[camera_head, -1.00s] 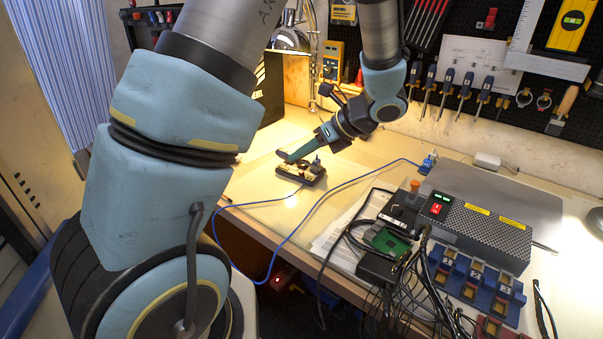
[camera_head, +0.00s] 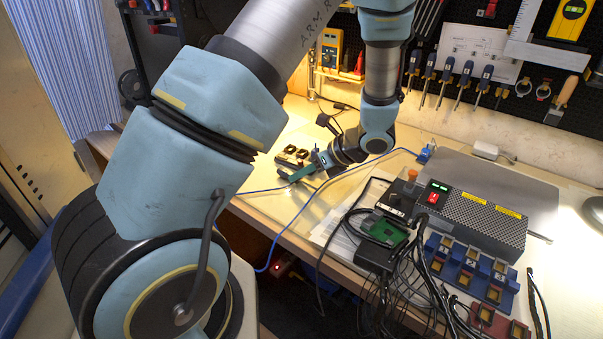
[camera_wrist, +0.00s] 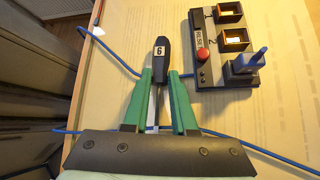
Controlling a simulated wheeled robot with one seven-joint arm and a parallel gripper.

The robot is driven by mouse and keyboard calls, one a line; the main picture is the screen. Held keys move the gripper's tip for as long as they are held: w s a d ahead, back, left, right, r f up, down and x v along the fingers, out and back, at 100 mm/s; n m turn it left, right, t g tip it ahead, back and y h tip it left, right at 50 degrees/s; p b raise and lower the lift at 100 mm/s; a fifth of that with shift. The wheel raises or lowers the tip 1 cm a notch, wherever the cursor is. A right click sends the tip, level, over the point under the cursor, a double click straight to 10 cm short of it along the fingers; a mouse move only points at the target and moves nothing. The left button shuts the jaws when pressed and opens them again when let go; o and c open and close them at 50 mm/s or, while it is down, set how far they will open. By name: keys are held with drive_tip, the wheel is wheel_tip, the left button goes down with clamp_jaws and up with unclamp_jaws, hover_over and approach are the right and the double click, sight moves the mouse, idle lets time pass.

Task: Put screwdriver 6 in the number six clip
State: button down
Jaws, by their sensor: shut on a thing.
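Screwdriver 6 shows in the wrist view as a black handle (camera_wrist: 159,55) with a white label reading 6. Its thin shaft runs back between my two green fingers. My gripper (camera_wrist: 160,80) is shut on it just behind the handle. In the head view my gripper (camera_head: 291,179) is low over the workbench, and the screwdriver is too small to make out there. I cannot tell whether it touches the table. Several screwdrivers (camera_head: 447,70) hang in a row on the pegboard at upper right. The number six clip cannot be picked out.
A black block (camera_wrist: 228,45) with a red button and a blue plug sits right of the screwdriver; it also shows in the head view (camera_head: 294,154). A blue cable (camera_wrist: 105,45) crosses near the gripper. A power supply (camera_head: 475,215) and loose cables crowd the bench's front right.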

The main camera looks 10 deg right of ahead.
drive_tip(key=c, duration=0.7)
unclamp_jaws()
drive_tip(key=shift+f, duration=0.1)
drive_tip(key=v, duration=1.1)
drive_tip(key=w+a+r+m+t+h+b, duration=0.1)
drive_tip(key=w+a+r+m+t+h, duration=0.2)
drive_tip(key=w+m, duration=0.6)
drive_tip(key=w+a+r+m+h, duration=0.25)
drive_tip(key=w+m+h, duration=0.2)
drive_tip(key=m, duration=0.95)
drive_tip(key=s+a+m+g, duration=0.2)
drive_tip(key=s+a+m, duration=0.3)
drive_tip(key=m, duration=0.2)
drive_tip(key=s+a+f+m+g, duration=0.1)
drive_tip(key=s+a+m+g, duration=0.1)
drive_tip(key=s+a+m, duration=0.4)
drive_tip(key=s+a+f+m+g, duration=0.1)
drive_tip(key=s+a+m+g, duration=0.1)
drive_tip(key=s+a+m, duration=0.4)
drive_tip(key=shift+s+m+g, duration=0.25)
drive_tip(key=shift+m+g, duration=0.05)
drive_tip(key=shift+m, duration=1.1)
